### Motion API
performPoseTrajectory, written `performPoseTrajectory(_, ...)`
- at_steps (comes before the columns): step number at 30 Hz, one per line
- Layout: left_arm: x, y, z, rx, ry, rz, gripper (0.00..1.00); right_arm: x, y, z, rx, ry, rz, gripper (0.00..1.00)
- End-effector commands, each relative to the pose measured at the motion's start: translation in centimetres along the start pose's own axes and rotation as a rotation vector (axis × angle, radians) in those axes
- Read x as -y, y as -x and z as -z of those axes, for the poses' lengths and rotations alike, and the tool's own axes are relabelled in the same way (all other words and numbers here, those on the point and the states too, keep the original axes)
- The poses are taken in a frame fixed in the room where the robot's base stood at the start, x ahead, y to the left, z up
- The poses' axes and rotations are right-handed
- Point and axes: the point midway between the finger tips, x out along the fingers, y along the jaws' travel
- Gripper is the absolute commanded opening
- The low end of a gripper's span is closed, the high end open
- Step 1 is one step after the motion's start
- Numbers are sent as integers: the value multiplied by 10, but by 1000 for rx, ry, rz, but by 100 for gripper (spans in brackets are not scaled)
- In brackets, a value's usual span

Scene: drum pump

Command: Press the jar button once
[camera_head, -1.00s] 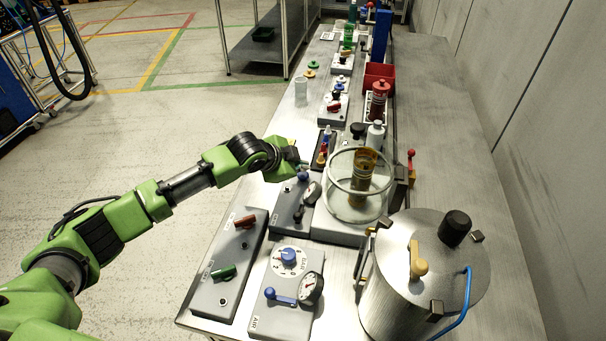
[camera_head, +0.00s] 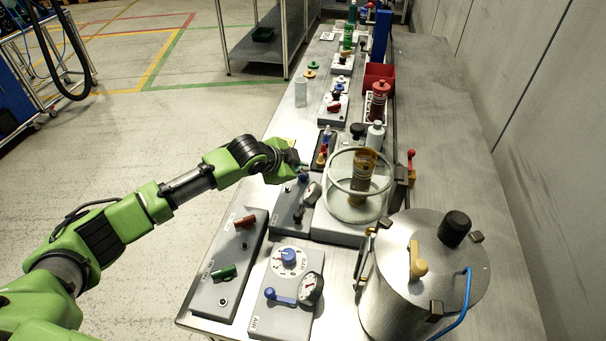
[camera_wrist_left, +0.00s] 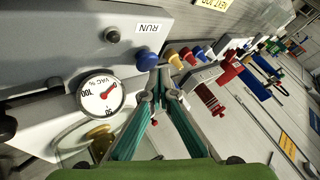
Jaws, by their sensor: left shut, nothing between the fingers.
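The grey jar panel (camera_head: 287,213) carries a blue button (camera_head: 303,178) at its far end, a round gauge (camera_head: 312,194) and a dark knob. In the left wrist view the blue button (camera_wrist_left: 147,60) sits near the RUN label (camera_wrist_left: 148,27), with the VAC % gauge (camera_wrist_left: 101,95) beside it. My left gripper (camera_head: 303,167) is shut and empty, its tips close to the blue button. In the wrist view its green fingers meet (camera_wrist_left: 159,76) just below the button; I cannot tell whether they touch it. The glass jar (camera_head: 343,190) stands right of the panel.
A steel pot (camera_head: 415,285) with a blue hose stands at the front right. Panels with levers (camera_head: 228,265) and a blue dial (camera_head: 289,258) lie nearer. Coloured valves (camera_head: 323,153) and a white bottle (camera_head: 375,135) stand close beyond the gripper.

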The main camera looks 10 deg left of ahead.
Motion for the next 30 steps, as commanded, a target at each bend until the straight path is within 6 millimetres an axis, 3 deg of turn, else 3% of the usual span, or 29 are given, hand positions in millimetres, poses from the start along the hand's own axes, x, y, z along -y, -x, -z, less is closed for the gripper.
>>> performPoseTrajectory(30, -5, -7, -5, 1, 0, -1, 0, -2, -2, -2, 2, 1, -3, 38)
